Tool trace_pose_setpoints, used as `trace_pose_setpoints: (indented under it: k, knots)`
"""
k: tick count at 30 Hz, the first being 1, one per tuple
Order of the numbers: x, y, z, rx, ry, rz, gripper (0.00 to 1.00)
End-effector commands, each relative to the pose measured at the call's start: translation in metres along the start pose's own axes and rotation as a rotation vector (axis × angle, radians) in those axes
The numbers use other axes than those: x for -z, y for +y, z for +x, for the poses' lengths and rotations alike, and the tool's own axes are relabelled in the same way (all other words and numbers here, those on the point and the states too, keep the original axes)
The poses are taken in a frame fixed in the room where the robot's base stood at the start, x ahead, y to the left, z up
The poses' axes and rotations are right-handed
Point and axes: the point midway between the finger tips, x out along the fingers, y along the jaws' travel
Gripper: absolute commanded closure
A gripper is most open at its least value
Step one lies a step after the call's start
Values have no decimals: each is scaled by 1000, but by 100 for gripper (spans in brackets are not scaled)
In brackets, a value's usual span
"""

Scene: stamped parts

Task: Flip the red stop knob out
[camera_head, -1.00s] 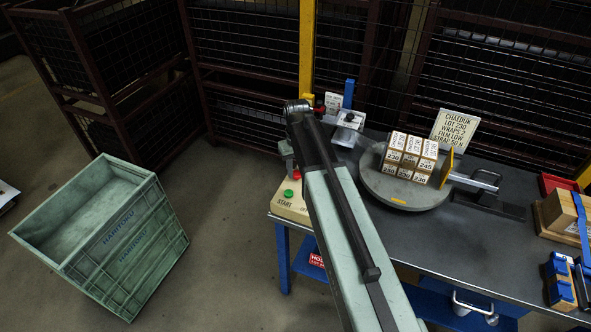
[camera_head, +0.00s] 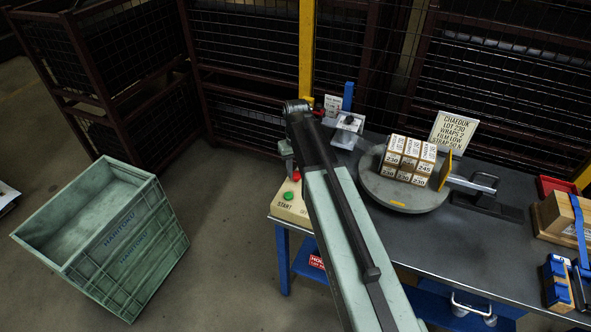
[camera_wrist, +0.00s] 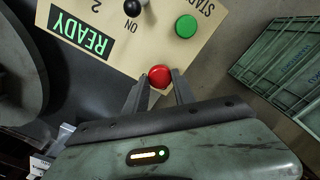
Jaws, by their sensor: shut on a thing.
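The red stop knob (camera_wrist: 160,76) sits on a cream control panel (camera_wrist: 120,52) in the wrist view. My gripper (camera_wrist: 159,86) has its two dark fingers on either side of the knob, closed on it. In the head view the red knob (camera_head: 296,176) shows just below the end of my arm, on the panel (camera_head: 291,207) at the table's left end. My gripper's fingers are hard to make out there. A green START button (camera_wrist: 186,26) is on the same panel, also visible in the head view (camera_head: 289,196).
A black ON knob (camera_wrist: 107,6) and a green READY display (camera_wrist: 80,34) are on the panel. A round turntable (camera_head: 371,181) with several small boxes (camera_head: 410,160) stands on the grey table (camera_head: 470,250). A green crate (camera_head: 125,250) stands on the floor at left.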

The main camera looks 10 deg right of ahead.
Motion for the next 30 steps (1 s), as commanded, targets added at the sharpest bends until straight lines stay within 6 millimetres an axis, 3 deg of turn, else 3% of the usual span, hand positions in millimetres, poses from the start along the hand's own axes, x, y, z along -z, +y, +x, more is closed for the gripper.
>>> trace_pose_setpoints:
  k: [1,2,4,17,30]
  knots:
    - [2,1,0,-2,6,0,100]
    - [2,1,0,-2,6,0,63]
    - [2,1,0,-2,6,0,45]
    - [1,0,-7,-1,1,0,45]
    - [2,0,-78,-1,3,0,45]
